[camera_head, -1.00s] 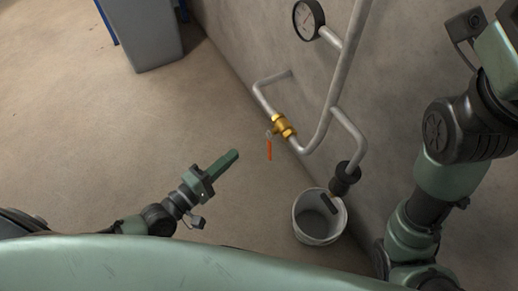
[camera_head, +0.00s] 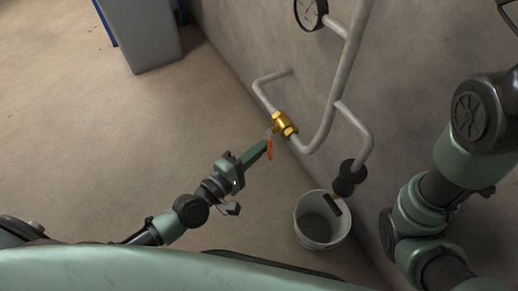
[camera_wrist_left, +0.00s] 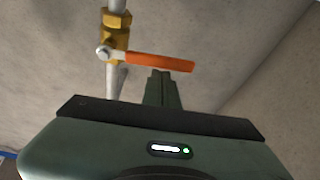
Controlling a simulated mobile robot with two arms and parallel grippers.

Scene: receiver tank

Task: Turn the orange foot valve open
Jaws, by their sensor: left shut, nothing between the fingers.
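The foot valve is a brass body (camera_head: 285,124) on a grey pipe low along the wall, with an orange lever handle (camera_head: 270,149) that points down in the head view. My left gripper (camera_head: 266,145) is shut and empty, its fingertips right at the handle. In the left wrist view the orange handle (camera_wrist_left: 160,62) runs sideways from the brass valve (camera_wrist_left: 116,34), just beyond the shut left fingertips (camera_wrist_left: 161,73). I cannot tell whether they touch it. My right arm is at the right edge of the head view; its gripper is not seen.
A white bucket (camera_head: 299,222) stands on the floor under a pipe end with a black fitting (camera_head: 350,177). A round gauge (camera_head: 309,12) is on the pipe above. A grey bin (camera_head: 148,38) stands at the back left. The floor at left is clear.

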